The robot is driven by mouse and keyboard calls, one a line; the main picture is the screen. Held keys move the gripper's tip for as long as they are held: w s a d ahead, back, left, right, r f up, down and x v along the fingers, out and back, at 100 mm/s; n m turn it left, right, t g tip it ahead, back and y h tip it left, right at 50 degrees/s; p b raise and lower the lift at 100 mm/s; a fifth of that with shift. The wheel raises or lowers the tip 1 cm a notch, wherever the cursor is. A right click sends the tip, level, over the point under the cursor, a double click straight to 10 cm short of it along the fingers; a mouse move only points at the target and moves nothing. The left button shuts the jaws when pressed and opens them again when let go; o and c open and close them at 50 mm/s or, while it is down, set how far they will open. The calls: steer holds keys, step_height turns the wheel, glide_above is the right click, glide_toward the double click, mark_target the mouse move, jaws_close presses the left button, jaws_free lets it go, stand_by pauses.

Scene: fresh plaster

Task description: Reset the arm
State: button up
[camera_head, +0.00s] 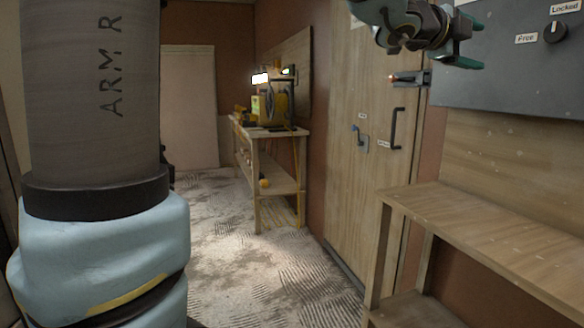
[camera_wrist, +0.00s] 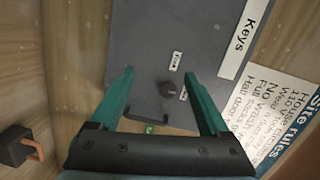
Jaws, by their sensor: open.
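My gripper (camera_head: 466,44) shows at the top right of the head view, in front of the wooden door and beside the dark grey panel (camera_head: 490,88). In the wrist view my gripper (camera_wrist: 160,100) has its two green fingers spread wide with nothing between them. Beyond the fingers is the grey panel (camera_wrist: 200,40) with a "Keys" label, a round black knob (camera_wrist: 172,90) and a dark handle (camera_wrist: 146,118). In the head view the knob (camera_head: 555,32) sits between "Free" and "Locked" labels. My large arm column fills the left of the head view.
A wooden door (camera_head: 350,170) with a latch (camera_head: 408,78) and a black handle (camera_head: 397,128) stands behind. A wooden bench (camera_head: 480,225) runs below the panel at right. A workbench (camera_head: 270,131) with yellow equipment stands farther back. The floor (camera_head: 245,250) between is open.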

steer(key=w+a+f+n+t+y+p, duration=0.1)
steer(key=w+a+f+n+y+p, duration=0.1)
steer(key=w+a+f+n+y, duration=0.7)
steer(key=w+a+f+n+t+y+p, duration=0.1)
steer(key=w+a+f+n+t+p, duration=0.15)
steer(key=a+f+n, duration=0.7)
steer(key=s+a+f+n+g+y+p, duration=0.2)
steer(key=a+f, duration=0.2)
steer(key=a, duration=0.5)
steer(key=s+a+f+n+g+y+p, duration=0.1)
steer(key=s+a+f+g+y, duration=0.15)
steer(key=a, duration=0.65)
steer(key=s+a+f+n+g+p, duration=0.1)
steer(key=s+a+f+n+g, duration=0.1)
steer(key=s, duration=0.4)
steer(key=s+a+f+n+g+y+p, duration=0.1)
steer(key=s+a+f+n+g, duration=0.1)
steer(key=s+a+f+n, duration=0.2)
steer(key=shift+s+a+f+n+p, duration=0.3)
steer(key=shift+s+a+n, duration=0.05)
steer(key=shift+s+a, duration=0.7)
